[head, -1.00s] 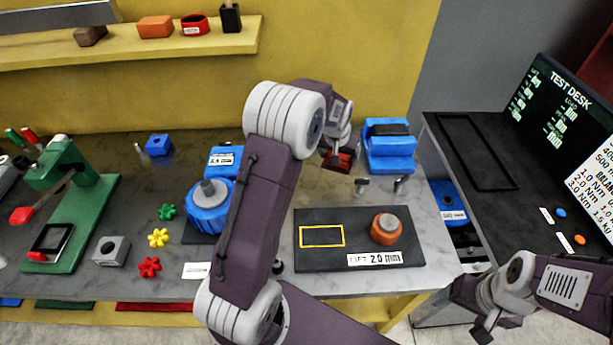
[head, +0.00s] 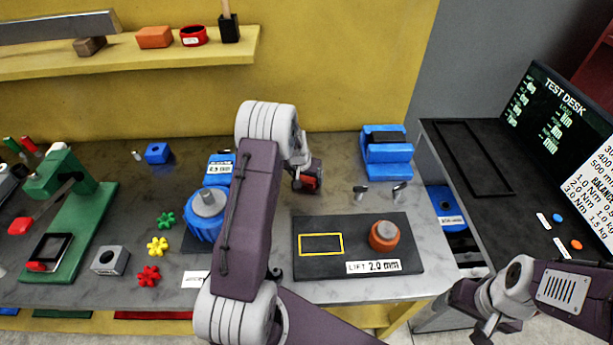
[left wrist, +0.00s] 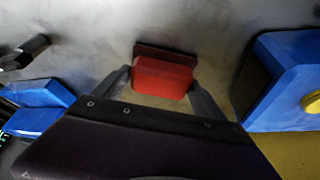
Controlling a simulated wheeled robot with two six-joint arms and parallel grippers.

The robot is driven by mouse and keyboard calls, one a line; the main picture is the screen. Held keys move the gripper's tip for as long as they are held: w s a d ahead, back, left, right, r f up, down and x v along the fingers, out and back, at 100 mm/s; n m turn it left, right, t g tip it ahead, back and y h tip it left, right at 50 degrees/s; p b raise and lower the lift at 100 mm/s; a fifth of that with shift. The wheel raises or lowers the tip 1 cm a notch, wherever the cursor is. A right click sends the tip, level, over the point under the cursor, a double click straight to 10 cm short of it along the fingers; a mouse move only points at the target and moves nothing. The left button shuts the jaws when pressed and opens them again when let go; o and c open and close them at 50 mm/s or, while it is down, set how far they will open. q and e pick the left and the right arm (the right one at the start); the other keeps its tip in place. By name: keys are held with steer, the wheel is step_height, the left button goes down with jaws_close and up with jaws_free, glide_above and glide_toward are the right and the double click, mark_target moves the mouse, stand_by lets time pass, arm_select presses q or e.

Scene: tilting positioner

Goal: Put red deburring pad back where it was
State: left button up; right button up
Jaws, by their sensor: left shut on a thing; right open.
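The red deburring pad (left wrist: 162,76) is between the fingertips of my left gripper (left wrist: 163,86) in the left wrist view, with a darker strip along its far edge. In the head view the pad (head: 311,184) hangs under my left wrist, over the grey bench. It is behind the black board (head: 300,263), which bears a yellow rectangle outline (head: 321,244) with nothing inside it. My left gripper (head: 305,180) is shut on the pad, partly hidden by my arm. My right gripper (head: 484,332) is open and empty at the lower right.
An orange-and-grey round part (head: 384,236) sits on the board's right side. A blue block (head: 387,153) stands behind, with two small dark pegs before it. A blue round fixture (head: 206,215) and a green press (head: 62,210) stand left. A yellow shelf (head: 130,50) runs above.

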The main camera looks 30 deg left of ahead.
arm_select(q)
steer(key=shift+s+f, duration=0.1)
steer(key=shift+f, duration=0.05)
steer(key=o, duration=1.4)
steer(key=shift+r, duration=0.4)
steer(key=a+v, duration=0.1)
steer(key=v, duration=1.1)
steer(key=s+d+g, duration=0.1)
steer(key=s+d, duration=0.4)
steer(key=s, duration=0.2)
steer(key=s+d+f+m+g, duration=0.1)
steer(key=s+d, duration=0.4)
steer(key=s, duration=0.2)
steer(key=s+d+f+g, duration=0.1)
steer(key=s+d, duration=0.4)
steer(key=s, duration=0.2)
steer(key=shift+d+f+m+h, duration=0.25)
steer(key=shift+d+m+h, duration=0.05)
steer(key=shift+d+h, duration=0.1)
